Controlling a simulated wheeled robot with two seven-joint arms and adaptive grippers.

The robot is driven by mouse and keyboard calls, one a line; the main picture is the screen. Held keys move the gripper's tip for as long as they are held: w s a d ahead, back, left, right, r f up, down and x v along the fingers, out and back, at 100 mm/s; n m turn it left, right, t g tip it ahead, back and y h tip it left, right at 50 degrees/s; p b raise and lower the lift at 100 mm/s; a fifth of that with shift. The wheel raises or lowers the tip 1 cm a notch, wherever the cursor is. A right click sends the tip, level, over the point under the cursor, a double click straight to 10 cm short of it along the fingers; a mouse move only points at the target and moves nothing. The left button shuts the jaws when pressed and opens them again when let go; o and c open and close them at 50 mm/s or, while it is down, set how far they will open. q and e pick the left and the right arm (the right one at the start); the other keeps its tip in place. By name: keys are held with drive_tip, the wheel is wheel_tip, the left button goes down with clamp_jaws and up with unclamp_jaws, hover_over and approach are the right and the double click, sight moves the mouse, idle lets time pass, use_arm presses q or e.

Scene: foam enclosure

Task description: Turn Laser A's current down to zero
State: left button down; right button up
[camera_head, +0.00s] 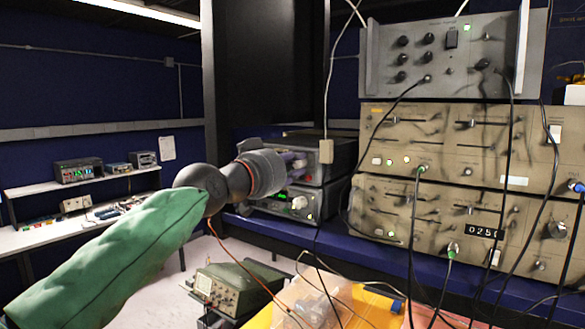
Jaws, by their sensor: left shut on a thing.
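Two grey laser-driver boxes are stacked on the blue shelf left of the beige racks. The upper box (340,165) is partly hidden behind my left gripper. The lower box (268,206) shows a pale knob (299,203) and green lights. My left arm comes in from the left in a green sleeve, and my left gripper (297,160) is at the upper box's front, shut on what looks like a knob there. The knob itself is hidden by the fingers. I cannot read which box is Laser A. My right gripper is not in view.
Beige instrument racks (455,150) with hanging cables fill the right side, under a grey unit (440,55). A green oscilloscope (236,289) and a clear plastic container (310,300) are low in front. A white bench (80,225) stands far left.

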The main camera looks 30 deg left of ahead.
use_arm(q)
drive_tip(key=shift+a+r, duration=0.1)
drive_tip(key=shift+r, duration=0.1)
drive_tip(key=c, duration=1.1)
unclamp_jaws()
drive_tip(key=shift+o, duration=0.2)
drive_tip(key=shift+f, duration=0.1)
drive_tip(key=s, duration=1.2)
drive_tip(key=shift+a, duration=0.4)
